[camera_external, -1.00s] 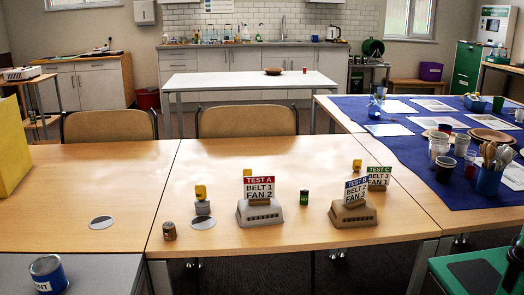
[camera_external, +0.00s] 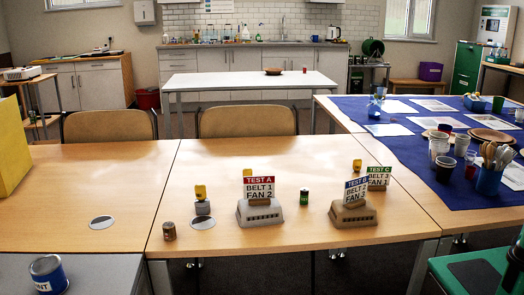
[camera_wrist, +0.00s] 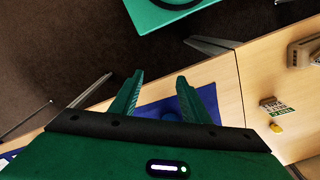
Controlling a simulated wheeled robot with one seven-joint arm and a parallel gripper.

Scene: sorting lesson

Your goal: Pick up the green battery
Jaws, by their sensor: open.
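The green battery (camera_external: 304,196) is small, with a dark top, and stands upright on the wooden table (camera_external: 260,160). It is between the TEST A sign block (camera_external: 260,212) and the TEST B sign block (camera_external: 352,214). In the wrist view my gripper (camera_wrist: 160,84) has its two green fingers apart, with nothing between them. That view looks past a table edge to the dark floor, and the battery does not show there.
A brown can-like battery (camera_external: 169,230) and a grey disc (camera_external: 203,223) lie left of TEST A. Yellow-topped pieces (camera_external: 201,192) stand nearby. The TEST C sign (camera_external: 378,177) is behind TEST B. At right, a blue cloth (camera_external: 415,150) holds cups and plates. The left table is mostly clear.

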